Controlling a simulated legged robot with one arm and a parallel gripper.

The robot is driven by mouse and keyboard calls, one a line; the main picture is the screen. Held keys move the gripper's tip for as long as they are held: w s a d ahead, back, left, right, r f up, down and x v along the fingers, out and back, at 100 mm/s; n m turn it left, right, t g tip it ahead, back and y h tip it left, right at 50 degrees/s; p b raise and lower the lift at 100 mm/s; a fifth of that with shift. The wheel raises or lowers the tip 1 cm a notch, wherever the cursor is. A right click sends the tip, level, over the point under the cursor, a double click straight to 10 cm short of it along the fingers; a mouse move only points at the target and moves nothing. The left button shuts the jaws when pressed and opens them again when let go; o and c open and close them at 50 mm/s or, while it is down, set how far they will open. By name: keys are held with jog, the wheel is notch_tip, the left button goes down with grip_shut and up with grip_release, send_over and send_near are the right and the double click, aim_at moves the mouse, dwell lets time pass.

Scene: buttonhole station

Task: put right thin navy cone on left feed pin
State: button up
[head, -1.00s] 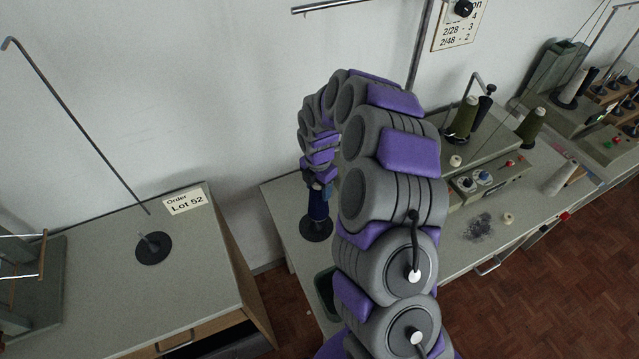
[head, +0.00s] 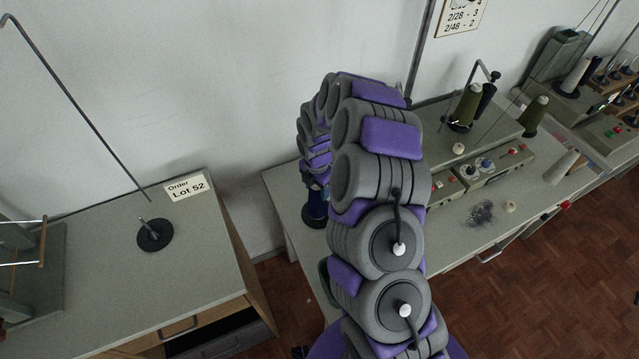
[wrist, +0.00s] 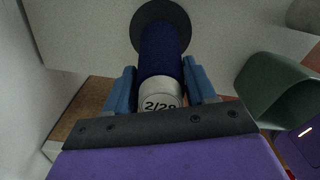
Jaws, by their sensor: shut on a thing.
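The navy cone (wrist: 161,52) is upright between the blue fingers of my gripper (wrist: 161,85) in the wrist view, with a pale end marked 2/28 nearest the camera. My gripper is shut on it. Beyond the cone is a round dark base (wrist: 183,18); whether the cone still sits on its pin I cannot tell. In the head view the cone (head: 314,208) shows partly below my gripper, at the left end of the right-hand table. The left feed pin (head: 153,233) stands bare on a dark round base on the left table.
A bent thread rod (head: 75,105) rises over the left table, beside an Order Lot 52 card (head: 186,188). A floor gap separates the two tables. Olive cones (head: 467,105) and a control box (head: 482,172) stand on the right-hand table. A green bin (wrist: 275,92) is near my gripper.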

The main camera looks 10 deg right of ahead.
jog(key=shift+a, duration=0.2)
jog(key=shift+d+f, duration=0.15)
jog(key=shift+d, duration=0.55)
jog(key=shift+a, duration=0.1)
jog(key=shift+a+f, duration=0.2)
jog(key=shift+a, duration=0.2)
jog(key=o, duration=1)
jog(key=shift+c, duration=0.2)
jog(key=o, duration=0.5)
jog(key=shift+d, duration=0.35)
